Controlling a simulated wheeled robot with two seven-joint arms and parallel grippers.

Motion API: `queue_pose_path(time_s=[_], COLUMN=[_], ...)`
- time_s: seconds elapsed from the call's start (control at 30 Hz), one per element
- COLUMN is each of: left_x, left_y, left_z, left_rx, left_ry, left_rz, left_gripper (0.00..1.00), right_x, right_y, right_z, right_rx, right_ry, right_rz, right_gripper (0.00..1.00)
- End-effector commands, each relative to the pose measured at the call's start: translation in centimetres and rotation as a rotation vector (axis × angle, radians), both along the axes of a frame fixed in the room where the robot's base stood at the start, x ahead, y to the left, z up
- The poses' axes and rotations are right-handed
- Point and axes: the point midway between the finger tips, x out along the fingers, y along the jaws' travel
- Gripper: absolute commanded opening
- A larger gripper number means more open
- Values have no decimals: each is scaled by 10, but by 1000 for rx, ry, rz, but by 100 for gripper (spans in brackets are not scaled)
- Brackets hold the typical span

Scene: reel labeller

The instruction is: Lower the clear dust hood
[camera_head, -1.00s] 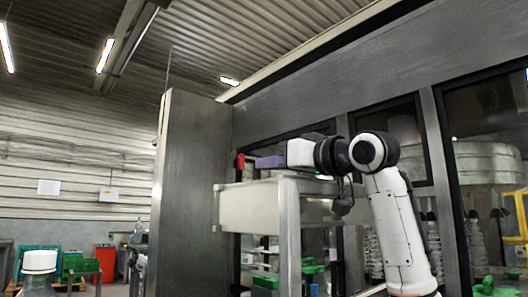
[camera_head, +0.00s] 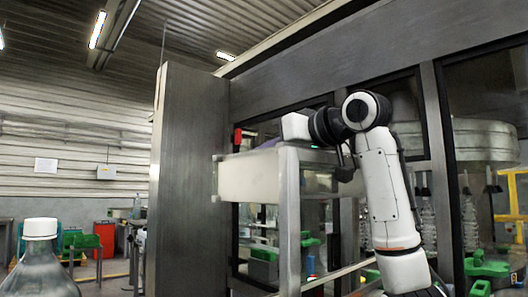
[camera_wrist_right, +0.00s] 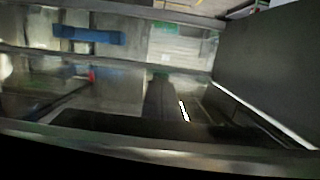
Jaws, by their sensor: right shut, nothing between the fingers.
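A clear, whitish box-like cover (camera_head: 248,178), which looks like the dust hood, sits in a steel frame beside the tall grey cabinet. Its top rim looks about level. My right arm reaches over its right end from the right. The white end of my right gripper (camera_head: 284,128) is above the rim, and I see nothing held in it. The fingers are small and unclear, partly behind the rim. In the right wrist view a blue bar (camera_wrist_right: 90,35) and dark glossy panels show, but I cannot tell which parts belong to the hood. My left gripper is not in view.
A grey steel post (camera_head: 289,220) stands in front of the hood. The tall cabinet (camera_head: 190,180) is close on the left. A large clear bottle (camera_head: 40,265) is at the lower left. Windows of the machine and a yellow rail (camera_head: 512,205) are on the right.

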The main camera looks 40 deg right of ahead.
Motion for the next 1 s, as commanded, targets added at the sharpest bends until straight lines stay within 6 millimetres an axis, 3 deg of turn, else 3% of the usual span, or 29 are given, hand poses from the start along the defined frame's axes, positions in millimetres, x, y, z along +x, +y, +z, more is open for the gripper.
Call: queue_pose_path(time_s=[0.27,0.4,0.53,0.8,1.0], left_x=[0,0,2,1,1], left_y=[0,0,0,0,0], left_z=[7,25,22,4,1], left_rx=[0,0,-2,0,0], left_ry=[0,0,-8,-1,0], left_rz=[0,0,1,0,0], left_gripper=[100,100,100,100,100], right_x=[1,2,0,-64,-89], right_y=[1,4,4,1,0], right_z=[7,27,46,57,63], right_rx=[0,0,1,0,0], right_ry=[-1,-1,-4,-6,-3], right_rz=[1,6,7,6,5], right_gripper=[0,0,0,0,0])
